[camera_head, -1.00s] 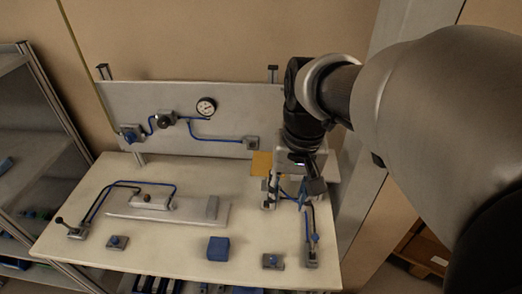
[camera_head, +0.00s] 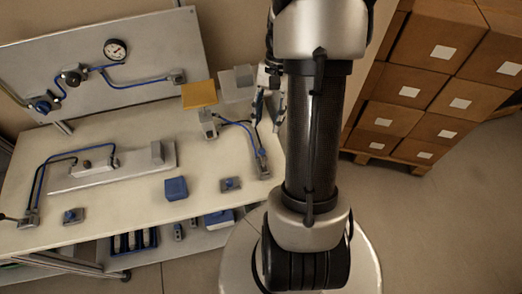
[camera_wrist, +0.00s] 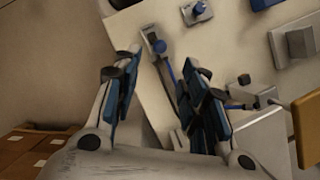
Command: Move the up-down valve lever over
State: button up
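A small grey valve (camera_head: 262,162) with an upright lever and blue tubing stands near the right edge of the workbench. It also shows in the wrist view (camera_wrist: 156,42), ahead of my fingers. Another lever valve (camera_head: 28,219) sits at the bench's front left corner, at the picture's left edge. I cannot tell for sure which is the up-down one. My gripper (camera_wrist: 160,100) is open and empty, with its two blue-padded fingers wide apart. In the head view my gripper (camera_head: 267,105) is above the bench's right side, partly hidden by my arm. It appears apart from the valve.
A yellow panel (camera_head: 199,94) and a grey box (camera_head: 236,82) stand at the bench's back right. A blue block (camera_head: 176,188) and a blue push button (camera_head: 230,184) are at the front. A gauge board (camera_head: 135,80) stands behind. Stacked cartons (camera_head: 425,85) are to the right.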

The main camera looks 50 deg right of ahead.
aim_at(262, 151)
jog(key=b+x, duration=0.2)
jog(key=x, duration=1)
jog(key=shift+b, duration=0.35)
jog(key=shift+r, duration=0.1)
grip_shut()
